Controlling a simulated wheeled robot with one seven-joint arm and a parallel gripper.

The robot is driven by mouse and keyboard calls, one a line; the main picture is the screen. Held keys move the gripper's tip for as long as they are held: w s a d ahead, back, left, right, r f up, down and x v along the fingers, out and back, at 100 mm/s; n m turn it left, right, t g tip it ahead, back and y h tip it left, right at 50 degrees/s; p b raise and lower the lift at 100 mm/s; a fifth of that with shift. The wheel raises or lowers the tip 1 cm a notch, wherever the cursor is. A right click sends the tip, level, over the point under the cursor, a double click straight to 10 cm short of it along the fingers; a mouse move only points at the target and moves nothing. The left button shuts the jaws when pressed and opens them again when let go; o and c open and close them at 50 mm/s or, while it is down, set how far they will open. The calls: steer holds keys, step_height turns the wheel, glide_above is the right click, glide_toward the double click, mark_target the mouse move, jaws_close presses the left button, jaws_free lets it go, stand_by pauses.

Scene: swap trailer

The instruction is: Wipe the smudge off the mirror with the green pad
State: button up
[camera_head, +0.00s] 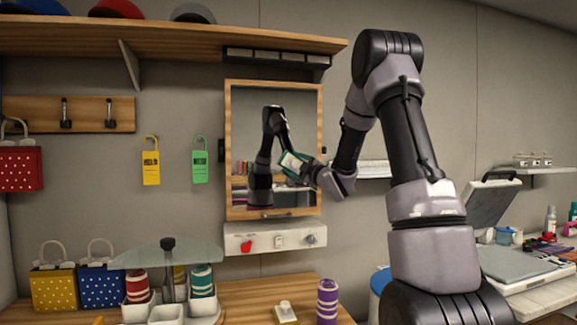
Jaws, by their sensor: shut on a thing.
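The mirror (248,120) hangs on the back wall in a wooden frame, and its glass reflects the room and my arm. My gripper (308,172) is at the lower right part of the mirror, shut on the green pad (291,166). The pad appears as a pale block with a dark green edge, tilted in front of the glass. I cannot tell whether it touches the glass. The pad and its reflection are hard to separate. No smudge can be made out; the pad, gripper and reflections cover part of the glass.
A wall panel (276,237) with a red knob sits just under the mirror, and a shelf (170,37) is above it. Yellow and green tags hang on the left.

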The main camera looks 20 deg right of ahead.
mark_target(261, 161)
steer(key=shift+a, duration=5)
steer(key=shift+s, duration=0.1)
steer(key=shift+s, duration=2.8)
steer(key=shift+s, duration=1.5)
